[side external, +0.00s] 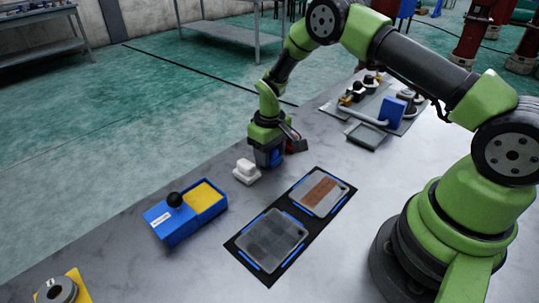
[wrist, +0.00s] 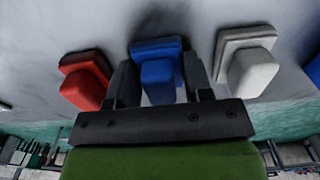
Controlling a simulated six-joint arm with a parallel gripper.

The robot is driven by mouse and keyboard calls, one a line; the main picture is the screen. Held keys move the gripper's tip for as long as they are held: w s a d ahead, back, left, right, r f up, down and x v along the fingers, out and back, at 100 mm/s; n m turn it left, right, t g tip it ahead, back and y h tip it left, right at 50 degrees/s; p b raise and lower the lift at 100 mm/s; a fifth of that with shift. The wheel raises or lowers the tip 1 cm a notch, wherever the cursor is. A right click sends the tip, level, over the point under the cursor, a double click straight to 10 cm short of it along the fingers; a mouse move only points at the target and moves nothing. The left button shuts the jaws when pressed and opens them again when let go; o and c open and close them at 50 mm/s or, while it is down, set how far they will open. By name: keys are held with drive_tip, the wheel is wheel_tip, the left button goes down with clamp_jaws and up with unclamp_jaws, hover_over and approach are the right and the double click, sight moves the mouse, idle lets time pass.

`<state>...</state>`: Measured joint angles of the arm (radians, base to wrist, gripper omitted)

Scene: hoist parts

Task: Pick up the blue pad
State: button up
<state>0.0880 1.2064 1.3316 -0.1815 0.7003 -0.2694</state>
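The blue pad (wrist: 157,78) has a wider base and a narrower upright block, and sits on the grey table. My gripper (wrist: 160,80) is open, with one dark finger on each side of the blue pad's block. A gap shows between the block and the right finger; contact on the left is hard to tell. In the side external view my gripper (side external: 268,155) is low over the table and the blue pad (side external: 276,158) is partly hidden by it.
A red pad (wrist: 84,80) stands close left of my gripper in the wrist view, a white pad (wrist: 250,70) close right. In the side external view, a blue box with yellow inside (side external: 206,197) and a black mat with two clear-lidded trays (side external: 238,252) lie nearer.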

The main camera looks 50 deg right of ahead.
drive_tip(key=c, duration=0.4)
wheel_tip(320, 180, up, 10)
drive_tip(key=shift+r, duration=0.1)
